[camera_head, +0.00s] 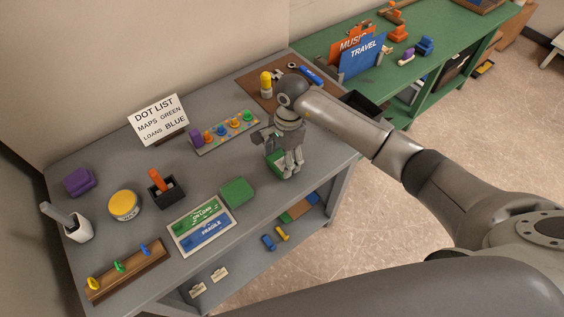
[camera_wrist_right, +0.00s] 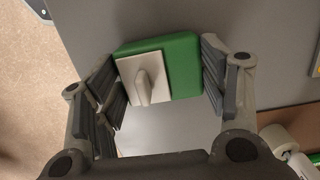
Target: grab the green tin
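The green tin (camera_head: 275,161) stands on the grey table, partly hidden behind my right gripper (camera_head: 289,165) in the head view. In the right wrist view a green box-shaped thing (camera_wrist_right: 184,62), which looks like the tin, has a white plate with a small raised white piece on one side. My right gripper's fingers (camera_wrist_right: 160,88) are spread apart on either side of it, with the left finger close to the white plate. I see no clear contact. My left gripper is not in view.
A flat green block (camera_head: 238,191) and a green-and-blue labelled tray (camera_head: 202,226) lie nearby. A peg board (camera_head: 225,133) stands behind, and a brown board (camera_head: 262,90) with a yellow-topped item (camera_head: 266,84) is further back. The table's front edge is close to the gripper.

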